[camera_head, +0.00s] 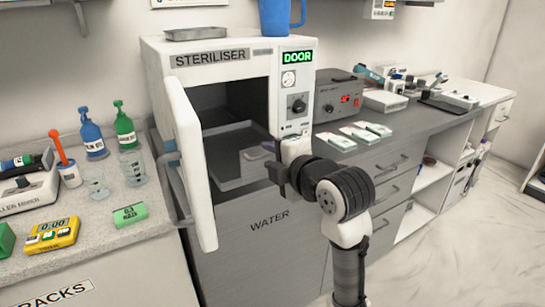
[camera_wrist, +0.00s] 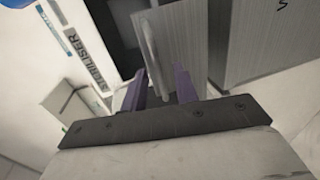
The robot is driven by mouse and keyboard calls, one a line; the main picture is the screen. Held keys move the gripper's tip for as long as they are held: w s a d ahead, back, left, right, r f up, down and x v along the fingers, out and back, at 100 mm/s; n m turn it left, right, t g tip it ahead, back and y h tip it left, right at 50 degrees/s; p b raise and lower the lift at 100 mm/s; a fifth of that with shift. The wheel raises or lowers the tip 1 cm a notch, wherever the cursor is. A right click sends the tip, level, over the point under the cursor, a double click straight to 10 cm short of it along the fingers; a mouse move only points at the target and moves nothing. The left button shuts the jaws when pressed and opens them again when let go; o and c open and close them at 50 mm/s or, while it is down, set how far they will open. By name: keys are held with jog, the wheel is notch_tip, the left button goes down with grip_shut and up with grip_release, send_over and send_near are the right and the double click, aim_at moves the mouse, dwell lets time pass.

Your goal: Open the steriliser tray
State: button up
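The white steriliser (camera_head: 207,57) stands on the worktop with its door (camera_head: 193,160) swung open to the left. A shallow grey tray (camera_head: 226,184) lies low in the dark chamber; my gripper hides part of its right side. My gripper (camera_head: 282,176) is at the lower right of the opening. In the wrist view, its two purple fingers (camera_wrist: 160,80) are apart. A pale bar handle (camera_wrist: 150,42) on a grey panel (camera_wrist: 188,42) reaches into the space between the fingers. I cannot tell whether they touch it.
Bottles (camera_head: 92,140), beakers and a yellow timer (camera_head: 53,234) stand on the left counter (camera_head: 130,245). A blue jug (camera_head: 281,17) and small metal dish (camera_head: 196,33) sit on the steriliser. A control box (camera_head: 338,95) stands right. The floor at lower right is clear.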

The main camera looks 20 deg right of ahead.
jog(key=b+v, duration=0.2)
jog(key=v, duration=1.1)
jog(key=shift+s, duration=0.35)
jog(key=shift+d, duration=0.1)
